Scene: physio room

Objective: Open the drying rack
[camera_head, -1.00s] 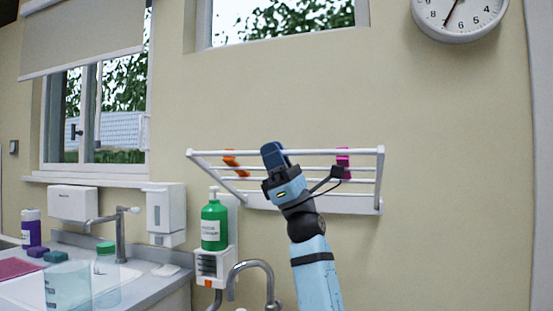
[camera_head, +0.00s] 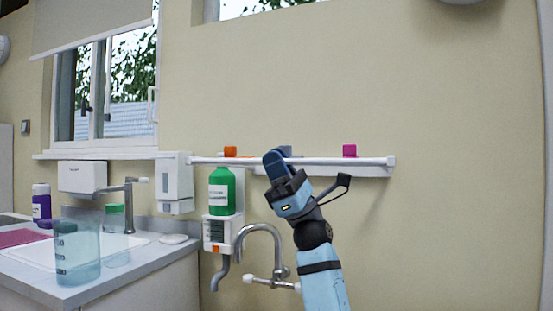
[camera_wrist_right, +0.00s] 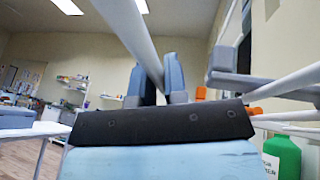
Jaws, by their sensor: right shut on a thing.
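The white drying rack (camera_head: 345,161) is mounted on the wall, and the head view shows it nearly edge-on. Its frame stands out from the wall about level, with the front bar close to the height of the wall rail. An orange peg (camera_head: 230,151) and a pink peg (camera_head: 349,151) show just above the bar. My right gripper (camera_head: 277,161) is shut on the front bar, left of its middle. In the right wrist view the bar (camera_wrist_right: 136,38) runs between the two blue fingers (camera_wrist_right: 155,86). My left gripper is not in view.
A green bottle (camera_head: 222,190) stands on a wall holder below the rack's left end. A curved tap (camera_head: 262,230) rises below my gripper. A counter at left holds a clear beaker (camera_head: 77,252). The wall right of the rack is bare.

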